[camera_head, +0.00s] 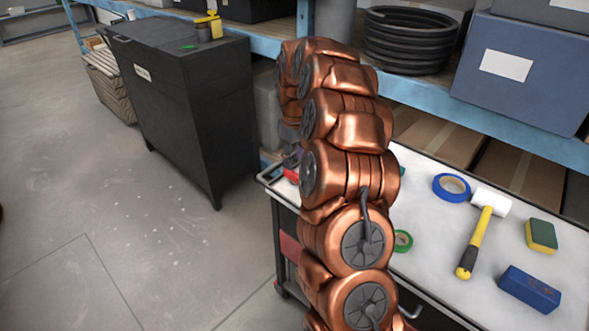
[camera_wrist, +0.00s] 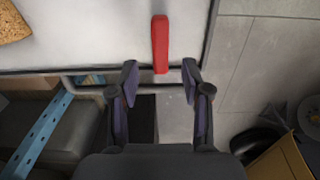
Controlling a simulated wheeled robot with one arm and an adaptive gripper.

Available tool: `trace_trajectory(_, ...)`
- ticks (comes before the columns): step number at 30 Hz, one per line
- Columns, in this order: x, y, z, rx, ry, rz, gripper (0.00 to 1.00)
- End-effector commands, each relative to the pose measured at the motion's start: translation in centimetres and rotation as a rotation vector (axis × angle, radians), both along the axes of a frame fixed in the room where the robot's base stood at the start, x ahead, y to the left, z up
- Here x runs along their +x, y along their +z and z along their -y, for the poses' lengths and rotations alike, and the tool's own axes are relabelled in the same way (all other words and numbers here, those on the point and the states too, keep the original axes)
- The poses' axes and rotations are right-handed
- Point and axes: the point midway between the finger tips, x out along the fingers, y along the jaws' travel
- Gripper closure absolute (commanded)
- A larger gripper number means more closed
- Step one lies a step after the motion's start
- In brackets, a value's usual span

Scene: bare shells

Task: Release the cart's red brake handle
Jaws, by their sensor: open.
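The red brake handle (camera_wrist: 160,42) is a narrow bar seen over the white top of the cart (camera_wrist: 95,40) in the wrist view, its near end reaching the cart's edge. My gripper (camera_wrist: 160,76) is open and empty. Its two dark fingertips stand to the left and right of the handle's near end, with a gap on each side. The pictures do not settle whether they are level with it in height. In the head view my copper arm covers much of the cart (camera_head: 430,262); a small red patch (camera_head: 291,174) shows at its far left corner beside the dark gripper.
On the cart lie blue tape (camera_head: 451,187), green tape (camera_head: 403,241), a mallet (camera_head: 482,232), a sponge (camera_head: 541,235) and a blue block (camera_head: 530,288). A black cabinet (camera_head: 185,105) stands left of the cart. Blue shelving (camera_head: 480,132) runs behind.

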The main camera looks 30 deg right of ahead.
Motion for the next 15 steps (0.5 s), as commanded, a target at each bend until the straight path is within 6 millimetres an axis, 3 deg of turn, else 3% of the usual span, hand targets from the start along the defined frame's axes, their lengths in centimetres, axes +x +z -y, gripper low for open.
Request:
trace_trajectory(6,0.1,3.9,0.0,-0.002,-0.001,0.005,0.52)
trace_trajectory(15,0.0,5.9,-0.1,0.001,0.001,-0.001,0.52)
